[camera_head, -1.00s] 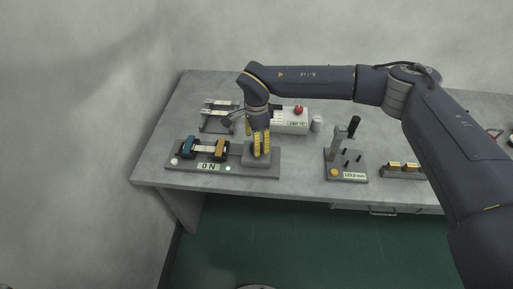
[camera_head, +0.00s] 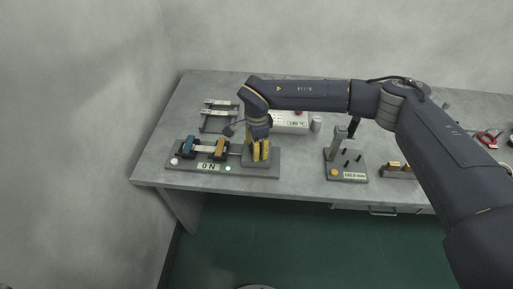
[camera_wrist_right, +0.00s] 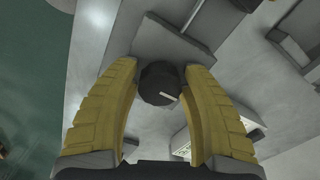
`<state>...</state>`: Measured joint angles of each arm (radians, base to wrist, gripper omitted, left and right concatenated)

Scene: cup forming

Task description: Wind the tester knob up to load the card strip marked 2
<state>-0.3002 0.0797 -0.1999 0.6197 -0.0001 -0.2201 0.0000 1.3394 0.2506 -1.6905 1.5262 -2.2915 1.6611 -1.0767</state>
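The tester (camera_head: 198,165) is a grey base at the left front of the table, with a display (camera_head: 209,166) that reads 0 N. A pale card strip (camera_head: 204,149) spans its blue clamp (camera_head: 188,145) and brass-coloured clamp (camera_head: 221,147); no number on it is legible. The dark round tester knob (camera_wrist_right: 160,83) has a pale mark pointing to the lower right. My right gripper (camera_head: 261,151) is over the block at the tester's right end. In the right wrist view its yellow fingers (camera_wrist_right: 161,78) flank the knob closely and appear to touch both sides. My left gripper is out of view.
Behind the tester are a rack with pale strips (camera_head: 219,110) and a white heater box (camera_head: 291,122). A small pale cylinder (camera_head: 316,124) stands beside it. A gauge stand with a lever (camera_head: 345,160) is right of the tester, with bare table between them.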

